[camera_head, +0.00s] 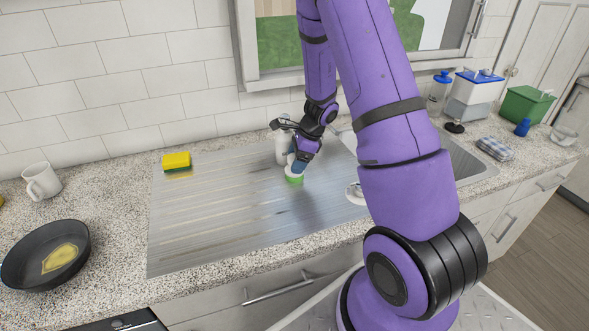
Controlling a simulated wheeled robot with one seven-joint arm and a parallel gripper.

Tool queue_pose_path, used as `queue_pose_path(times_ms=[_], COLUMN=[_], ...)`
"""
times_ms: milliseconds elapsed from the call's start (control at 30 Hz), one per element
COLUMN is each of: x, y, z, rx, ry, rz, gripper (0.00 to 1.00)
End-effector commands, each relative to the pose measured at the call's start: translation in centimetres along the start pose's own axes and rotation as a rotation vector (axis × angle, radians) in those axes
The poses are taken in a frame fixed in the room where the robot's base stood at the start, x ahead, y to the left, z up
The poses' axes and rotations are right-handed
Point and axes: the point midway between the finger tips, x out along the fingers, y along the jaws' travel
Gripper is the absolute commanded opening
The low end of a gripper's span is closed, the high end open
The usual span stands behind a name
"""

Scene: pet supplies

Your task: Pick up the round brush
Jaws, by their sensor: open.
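A small round white object with a green lower edge, which looks like the round brush (294,178), stands on the ribbed steel drainboard (215,215). My gripper (298,163) points down right over it, with its blue-tipped fingers at the brush's top. The jaws are open. The fingers cover part of the brush, and I cannot tell whether they touch it.
A white bottle-like object (282,148) stands close behind my gripper. A yellow and green sponge (176,161) lies at the back left. A pan (40,262) and a mug (41,182) are further left. The drainboard's left part is clear.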

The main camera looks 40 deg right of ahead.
Motion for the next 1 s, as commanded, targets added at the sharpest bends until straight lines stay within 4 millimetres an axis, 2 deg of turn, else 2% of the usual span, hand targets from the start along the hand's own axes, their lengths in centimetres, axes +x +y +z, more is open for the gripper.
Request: queue_pose_path(times_ms=[33,67,200,267,300,1000], x=[-0.02,-0.02,-0.03,-0.04,-0.04,-0.54], y=[0.00,0.00,0.00,0.00,0.00,-0.10], z=[0.00,0.00,0.00,0.00,0.00,-0.21], rx=[0.000,0.000,0.000,0.000,0.000,-0.001], ry=[0.000,0.000,0.000,0.000,0.000,0.000], rz=[0.000,0.000,0.000,0.000,0.000,-0.001], gripper=[0.72,0.68,0.36,0.22,0.18,0.18])
